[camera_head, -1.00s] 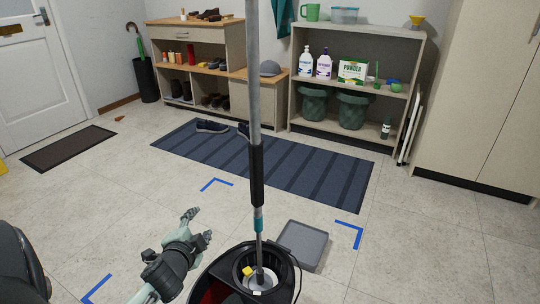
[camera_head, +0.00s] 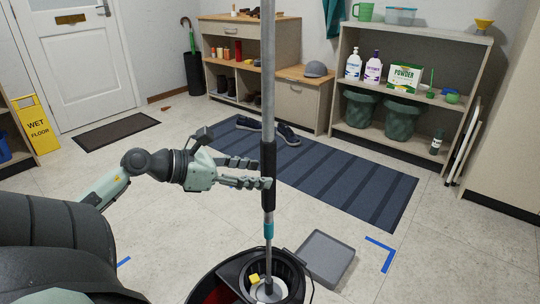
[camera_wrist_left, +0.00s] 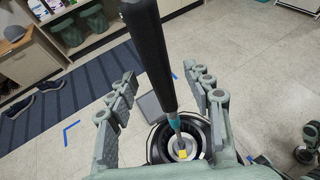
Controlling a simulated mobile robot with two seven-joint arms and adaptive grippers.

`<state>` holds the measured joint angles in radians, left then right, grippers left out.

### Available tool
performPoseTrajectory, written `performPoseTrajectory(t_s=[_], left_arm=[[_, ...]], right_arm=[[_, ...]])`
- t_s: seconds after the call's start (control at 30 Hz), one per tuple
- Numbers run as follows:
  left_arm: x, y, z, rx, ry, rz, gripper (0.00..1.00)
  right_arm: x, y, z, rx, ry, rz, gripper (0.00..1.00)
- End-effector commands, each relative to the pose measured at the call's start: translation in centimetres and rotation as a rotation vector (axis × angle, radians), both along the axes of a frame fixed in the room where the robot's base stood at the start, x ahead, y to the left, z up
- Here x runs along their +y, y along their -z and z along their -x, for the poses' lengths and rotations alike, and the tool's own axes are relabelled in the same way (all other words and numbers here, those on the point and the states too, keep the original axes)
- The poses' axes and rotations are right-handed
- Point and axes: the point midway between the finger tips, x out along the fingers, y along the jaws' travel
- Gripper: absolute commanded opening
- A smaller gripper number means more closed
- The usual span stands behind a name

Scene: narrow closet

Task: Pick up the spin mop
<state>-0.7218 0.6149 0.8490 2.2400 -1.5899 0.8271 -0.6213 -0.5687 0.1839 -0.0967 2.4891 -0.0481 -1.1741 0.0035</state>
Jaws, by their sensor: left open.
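The spin mop (camera_head: 268,120) stands nearly upright, with a grey pole, a black grip sleeve and a teal collar. Its lower end is in the round basket of a black bucket (camera_head: 236,265) at the bottom of the head view. My left gripper (camera_head: 258,173) is open beside the black sleeve, its fingers reaching toward it from the left. In the left wrist view the black sleeve (camera_wrist_left: 150,55) runs between the spread fingers of my left gripper (camera_wrist_left: 166,92); contact is not clear.
A grey flat square (camera_head: 325,258) lies right of the bucket. A striped blue mat (camera_head: 340,185) with dark shoes (camera_head: 288,133) lies behind. Shelves (camera_head: 410,28) with bottles and bins line the back wall. A yellow wet-floor sign (camera_head: 33,125) stands at left.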

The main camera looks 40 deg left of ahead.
Motion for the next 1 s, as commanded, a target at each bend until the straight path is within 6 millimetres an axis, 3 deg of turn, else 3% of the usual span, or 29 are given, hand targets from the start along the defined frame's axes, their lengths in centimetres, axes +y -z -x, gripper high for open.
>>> performPoseTrajectory(t_s=[0.23,0.53,0.93,1.0], left_arm=[[-1.0,1.2,-3.3,-0.002,0.001,0.002,0.51],[-1.1,1.4,-3.7,-0.001,-0.001,0.002,0.51],[-1.1,1.4,-3.7,-0.002,-0.001,0.004,0.02],[-1.1,1.4,-3.7,-0.002,-0.001,0.004,0.00]], right_arm=[[0.2,-0.1,-0.3,-0.017,-0.005,-0.005,0.44],[0.4,-0.3,-0.5,-0.025,-0.009,-0.008,0.44],[0.4,-0.3,-0.5,-0.025,-0.009,-0.008,0.44],[0.4,-0.3,-0.5,-0.025,-0.009,-0.008,0.44]])
